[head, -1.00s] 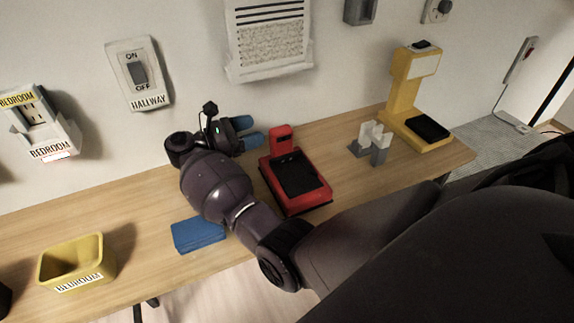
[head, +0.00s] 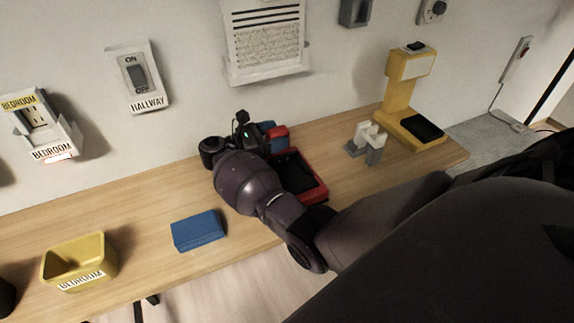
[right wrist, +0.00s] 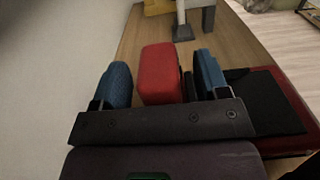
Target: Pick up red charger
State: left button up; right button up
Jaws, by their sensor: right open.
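The red charger (head: 309,183) stands on the wooden table, with a flat black pad and an upright red post (head: 279,133) at its back. My arm covers its left part in the head view. My right gripper (right wrist: 158,82) is open, with its two blue fingers on either side of the red post in the right wrist view. My left gripper is not in view.
A blue block (head: 198,231) and a yellow bin (head: 78,262) stand on the table to the left. A grey and white holder (head: 367,142) and a yellow stand (head: 400,95) are to the right. The wall (head: 190,60) rises close behind the charger.

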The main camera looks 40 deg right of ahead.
jog(key=shift+d, duration=0.1)
grip_shut()
dwell(0.3)
